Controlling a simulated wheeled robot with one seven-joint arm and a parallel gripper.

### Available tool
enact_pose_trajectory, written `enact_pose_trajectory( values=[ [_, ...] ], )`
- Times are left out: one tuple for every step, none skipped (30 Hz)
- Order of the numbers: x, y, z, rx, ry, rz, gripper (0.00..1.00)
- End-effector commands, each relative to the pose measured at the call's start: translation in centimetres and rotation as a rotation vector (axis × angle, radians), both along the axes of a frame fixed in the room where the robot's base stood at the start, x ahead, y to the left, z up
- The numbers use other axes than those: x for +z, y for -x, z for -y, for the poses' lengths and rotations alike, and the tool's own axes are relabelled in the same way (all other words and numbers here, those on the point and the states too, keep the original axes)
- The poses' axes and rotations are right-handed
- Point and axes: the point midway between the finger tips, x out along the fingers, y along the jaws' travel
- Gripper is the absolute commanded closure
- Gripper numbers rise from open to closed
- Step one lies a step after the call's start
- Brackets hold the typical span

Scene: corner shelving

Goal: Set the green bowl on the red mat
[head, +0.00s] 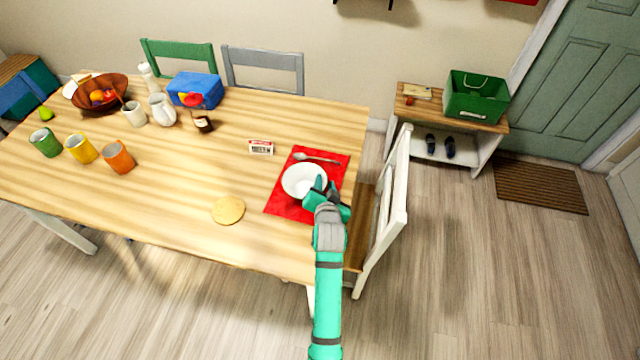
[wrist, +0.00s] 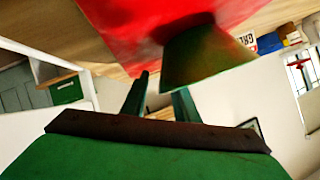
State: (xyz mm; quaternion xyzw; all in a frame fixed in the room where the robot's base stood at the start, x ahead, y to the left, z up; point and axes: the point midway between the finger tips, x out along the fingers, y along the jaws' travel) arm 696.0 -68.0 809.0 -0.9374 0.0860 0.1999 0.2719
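The green bowl (head: 303,180) shows its white inside in the head view, upright on the red mat (head: 279,205). Its green outer wall (wrist: 208,58) shows in the wrist view, upside down there, against the red mat (wrist: 130,25). My gripper (head: 326,186) is at the bowl's right rim. In the wrist view my gripper (wrist: 162,92) has its fingers apart, one outside the bowl's wall and the other partly hidden behind it. A gap shows between the outer finger and the wall, so the gripper looks open around the rim.
A spoon (head: 316,157) lies on the mat behind the bowl. A small labelled box (head: 261,147) and a round tan disc (head: 228,210) lie to the left. A white chair (head: 390,205) stands close to the right of my arm. The table's middle is mostly clear.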

Motion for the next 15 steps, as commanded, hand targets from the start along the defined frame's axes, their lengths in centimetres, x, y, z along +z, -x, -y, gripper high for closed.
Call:
enact_pose_trajectory(
  values=[
    [0.0, 0.0, -0.2, 0.002, 0.0, 0.0, 0.71],
    [0.0, 0.0, -0.3, 0.004, 0.0, 0.0, 0.71],
    [0.0, 0.0, -0.4, 0.006, -0.001, 0.0, 0.71],
    [0.0, -0.1, -0.5, 0.008, 0.0, 0.0, 0.71],
    [0.0, -0.1, -0.6, 0.009, 0.0, 0.0, 0.71],
    [0.0, -0.1, -0.8, 0.011, -0.001, 0.001, 0.71],
    [0.0, -0.1, -0.8, 0.013, 0.0, 0.0, 0.71],
    [0.1, -0.1, -0.9, 0.013, 0.0, 0.0, 0.71],
    [0.2, -0.1, -1.0, 0.014, 0.0, 0.001, 0.71],
    [0.2, 0.0, -1.0, 0.015, 0.0, 0.001, 0.71],
    [0.3, 0.2, -1.1, 0.015, 0.0, 0.0, 0.71],
    [0.4, 0.5, -1.1, 0.015, 0.0, 0.0, 0.71],
    [0.5, 0.8, -1.1, 0.016, -0.001, 0.0, 0.71],
    [0.6, 1.1, -1.1, 0.016, -0.001, 0.0, 0.71],
    [0.9, 1.7, -1.1, 0.015, 0.0, -0.001, 0.71]
  ],
)
